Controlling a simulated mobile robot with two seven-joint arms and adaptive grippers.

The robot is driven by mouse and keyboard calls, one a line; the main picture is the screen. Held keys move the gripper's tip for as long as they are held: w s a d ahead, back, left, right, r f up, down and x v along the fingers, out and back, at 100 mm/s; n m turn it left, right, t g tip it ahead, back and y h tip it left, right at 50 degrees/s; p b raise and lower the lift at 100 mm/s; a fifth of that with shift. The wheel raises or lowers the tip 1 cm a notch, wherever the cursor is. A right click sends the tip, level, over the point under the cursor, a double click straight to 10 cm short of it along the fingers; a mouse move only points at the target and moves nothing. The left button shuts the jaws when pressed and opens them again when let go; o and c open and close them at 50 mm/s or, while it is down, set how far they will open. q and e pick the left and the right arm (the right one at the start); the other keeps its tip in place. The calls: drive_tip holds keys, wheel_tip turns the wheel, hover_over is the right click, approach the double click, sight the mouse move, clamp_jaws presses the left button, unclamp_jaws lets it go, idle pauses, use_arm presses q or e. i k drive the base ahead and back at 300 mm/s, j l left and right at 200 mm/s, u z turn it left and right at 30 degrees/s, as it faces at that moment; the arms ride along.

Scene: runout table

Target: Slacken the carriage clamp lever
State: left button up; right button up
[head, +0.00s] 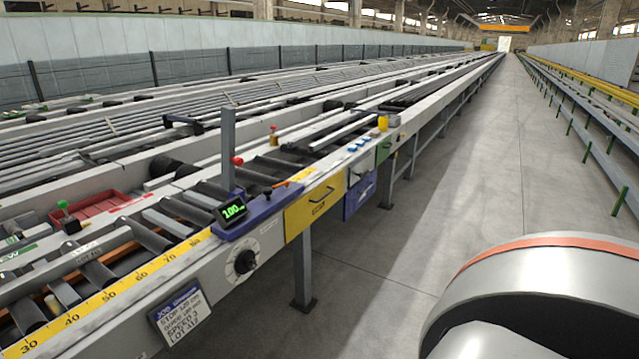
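A blue stop carriage (262,211) sits on the front rail of the runout table. It bears a green-lit display (232,211) that seems to read 100 and a grey upright post (228,145). A red ball knob (237,160) shows beside the post. A small dark lever (268,193) lies on the carriage to the right of the post. I cannot tell for sure which of these is the clamp lever, or how tight it is. Neither gripper is in view.
A yellow scale (110,292) runs along the front rail. Below the carriage are a black dial knob (245,261) and a job card (181,313). A yellow drawer (315,205) is to the right. A red tray (95,205) lies behind. The aisle floor (465,175) is clear.

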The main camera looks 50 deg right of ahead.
sight(286, 182)
drive_tip(key=z, duration=1.3)
drive_tip(key=i+l+z, duration=0.15)
drive_tip(key=i, duration=0.65)
